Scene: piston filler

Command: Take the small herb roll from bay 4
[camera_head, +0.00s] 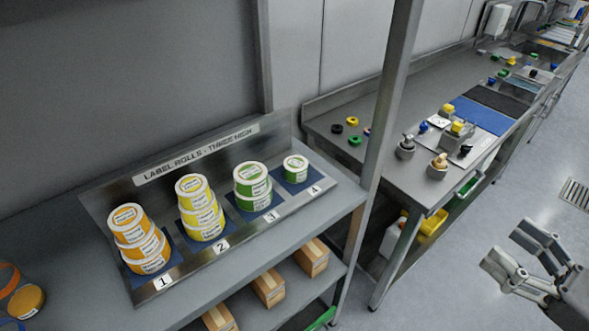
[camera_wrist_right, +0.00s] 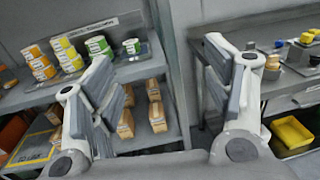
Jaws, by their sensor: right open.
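The small herb roll (camera_head: 295,168) is a white roll with a green label. It stands alone on a blue pad in bay 4, at the right end of the label roll tray (camera_head: 325,193) on the shelf. In the right wrist view the small herb roll (camera_wrist_right: 132,46) shows beyond my gripper, small and far. My right gripper (camera_head: 500,247) is open and empty at the lower right of the head view, well apart from the shelf. Its fingers (camera_wrist_right: 165,85) spread wide in the wrist view. My left gripper is not in view.
Bay 3 holds stacked green rolls (camera_head: 252,186), bay 2 yellow rolls (camera_head: 201,208), bay 1 orange rolls (camera_head: 138,238). A metal upright (camera_head: 381,120) stands right of bay 4. Cardboard boxes (camera_head: 268,287) sit on the lower shelf. A steel bench (camera_head: 345,177) stands behind. Floor is clear between bench and gripper.

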